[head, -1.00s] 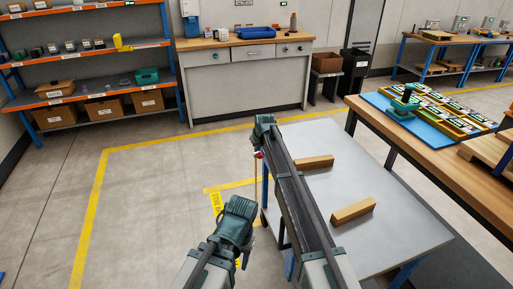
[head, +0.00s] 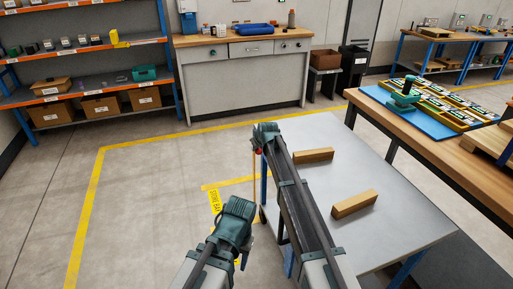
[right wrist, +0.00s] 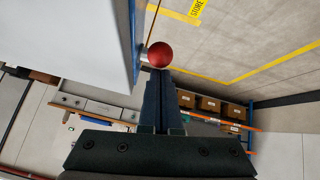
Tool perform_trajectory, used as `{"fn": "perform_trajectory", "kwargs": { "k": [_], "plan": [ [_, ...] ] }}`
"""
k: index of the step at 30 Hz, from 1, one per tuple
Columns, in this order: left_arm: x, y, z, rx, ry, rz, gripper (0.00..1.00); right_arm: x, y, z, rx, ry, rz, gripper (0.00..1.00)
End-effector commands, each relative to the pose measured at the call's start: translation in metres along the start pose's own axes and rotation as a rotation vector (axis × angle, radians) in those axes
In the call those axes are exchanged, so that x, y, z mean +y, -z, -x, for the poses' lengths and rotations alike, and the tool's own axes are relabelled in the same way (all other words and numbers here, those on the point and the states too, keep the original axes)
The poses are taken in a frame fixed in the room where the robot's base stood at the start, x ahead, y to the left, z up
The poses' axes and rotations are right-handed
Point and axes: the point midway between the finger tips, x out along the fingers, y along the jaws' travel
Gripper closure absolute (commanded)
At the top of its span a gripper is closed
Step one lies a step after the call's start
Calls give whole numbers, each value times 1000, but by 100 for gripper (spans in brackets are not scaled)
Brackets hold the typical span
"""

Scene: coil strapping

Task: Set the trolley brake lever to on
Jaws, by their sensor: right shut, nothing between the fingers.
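The trolley (head: 385,238) has a grey flat top and blue legs. A red ball knob (right wrist: 161,54) on a short metal stub sticks out from the trolley's side in the right wrist view. The knob is only a small red spot in the head view (head: 258,151). My right gripper (right wrist: 159,75) is shut and empty, with its fingertips just below the knob in the picture; I cannot tell whether they touch it. Its fingers are hidden in the head view. My left gripper (head: 243,260) hangs low, left of the trolley; its jaws are unclear. No lever marking is readable.
Two wooden blocks (head: 313,155) (head: 354,203) lie on the trolley top. A wooden bench (head: 430,135) with a blue mat stands close on the right. Orange shelves (head: 85,75) stand back left. The floor left of the trolley is clear, with yellow tape lines.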

Motion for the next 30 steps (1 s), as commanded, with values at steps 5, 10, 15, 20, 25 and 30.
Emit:
{"fn": "perform_trajectory", "kwargs": {
  "k": [5, 10, 15, 20, 25, 30],
  "plan": [
    [4, 2, -42, 0, 0, 0, 50, -6, -26, -7, 123, -24, -6, 100],
    [7, 4, -77, 0, 0, 0, 50, -8, -39, -12, 251, -47, -13, 100],
    [10, 6, -107, 0, 3, -1, 50, -10, -48, -16, 361, -68, -18, 100],
    [10, 7, -121, 0, 6, -2, 50, -10, -51, -17, 415, -80, -20, 100],
    [10, 8, -125, 0, 8, -2, 50, -10, -54, -18, 421, -81, -20, 100],
    [10, 8, -127, 0, 9, -2, 50, -11, -56, -20, 420, -81, -20, 100]
  ]
}}
